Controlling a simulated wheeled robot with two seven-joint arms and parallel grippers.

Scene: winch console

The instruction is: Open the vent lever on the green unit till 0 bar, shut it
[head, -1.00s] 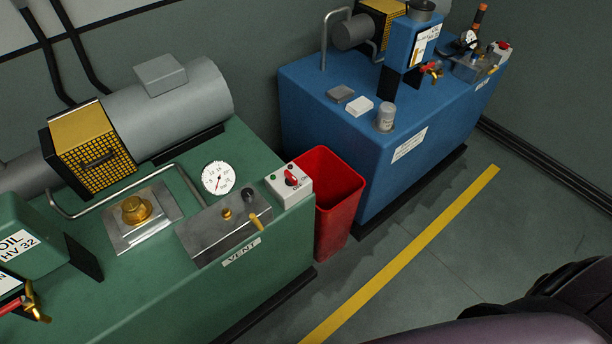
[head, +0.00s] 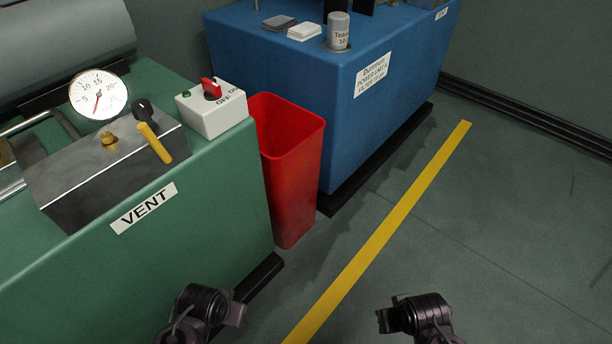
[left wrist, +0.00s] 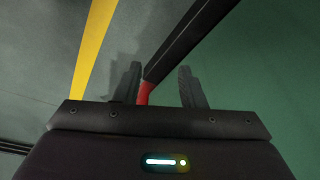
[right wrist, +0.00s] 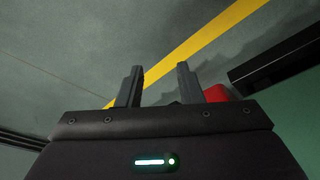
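The green unit (head: 205,210) stands at the left in the head view, with a VENT label (head: 143,208) on its front. Above the label is a grey metal block (head: 105,170). A yellow-handled lever (head: 155,144) slants over its front edge at the right end, near a black knob (head: 142,108). The round gauge (head: 98,95) behind has its red needle pointing downward; I cannot read its exact value. My left gripper (left wrist: 160,88) and right gripper (right wrist: 158,88) are open and empty, low in front of the unit, both away from the lever.
A white switch box (head: 212,112) with a red knob sits on the unit's right corner. A red bin (head: 290,170) stands between it and the blue unit (head: 350,125). A yellow floor stripe (head: 385,235) crosses clear floor at the right.

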